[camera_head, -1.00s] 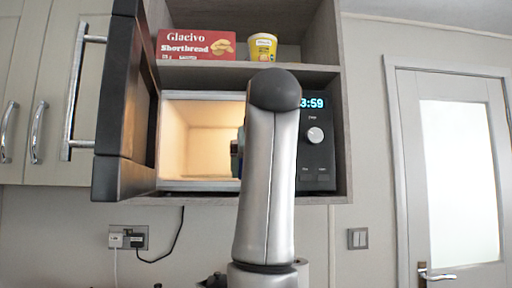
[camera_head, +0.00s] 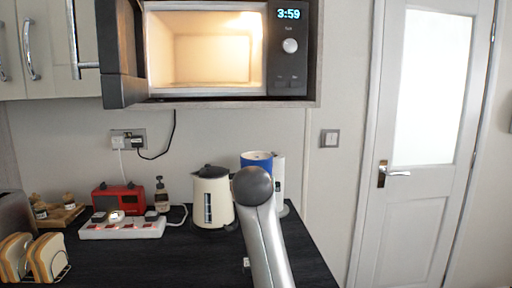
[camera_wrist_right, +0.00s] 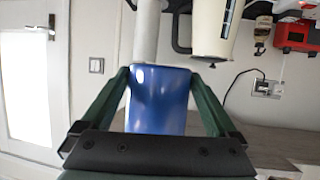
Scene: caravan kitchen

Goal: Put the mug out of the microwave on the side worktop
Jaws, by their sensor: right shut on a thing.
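The blue mug (camera_wrist_right: 158,100) sits between the green fingers of my right gripper (camera_wrist_right: 160,76) in the right wrist view, and the gripper is shut on it. In the head view the mug (camera_head: 257,159) shows above the end of my arm, which hides the gripper and the mug's lower part. It appears in front of a white cylinder, beside the kettle. The microwave (camera_head: 291,70) is open and lit, with an empty-looking cavity. The dark worktop (camera_head: 150,262) lies below. I cannot tell how high the mug is above it. My left gripper is not in view.
A cream kettle (camera_head: 212,198) stands just left of the mug. A white cylinder (camera_head: 279,178) stands behind it. A power strip (camera_head: 122,229), red radio (camera_head: 119,197), bottle (camera_head: 161,194) and bread rack (camera_head: 48,258) are further left. The microwave door (camera_head: 122,60) hangs open. The front-middle worktop is clear.

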